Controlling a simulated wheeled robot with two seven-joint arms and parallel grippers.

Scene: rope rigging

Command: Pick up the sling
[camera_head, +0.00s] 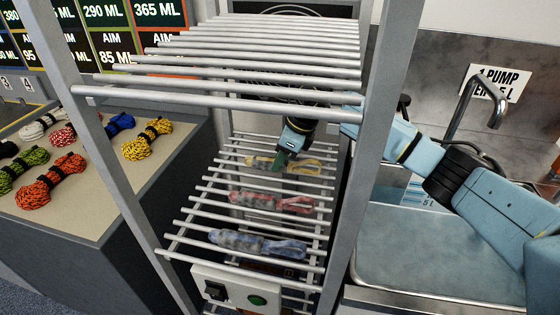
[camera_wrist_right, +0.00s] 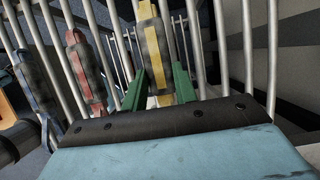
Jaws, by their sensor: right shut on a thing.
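Three bundled slings lie on the lower barred shelf in the head view: a yellow sling (camera_head: 300,165) at the back, a red sling (camera_head: 270,202) in the middle and a blue sling (camera_head: 258,244) at the front. My right gripper (camera_head: 281,160) reaches into the rack between the two shelves and is at the yellow sling. In the right wrist view its green fingers (camera_wrist_right: 158,90) stand on either side of the yellow sling (camera_wrist_right: 155,50) and are shut on it. The red sling (camera_wrist_right: 84,65) and the blue sling (camera_wrist_right: 33,88) show at the left there. My left gripper is out of view.
The rack's upper barred shelf (camera_head: 250,62) and its posts (camera_head: 372,130) surround my right arm closely. A sink (camera_head: 440,255) with a tap (camera_head: 480,95) is at the right. Several rope coils lie on a counter (camera_head: 95,195) at the left.

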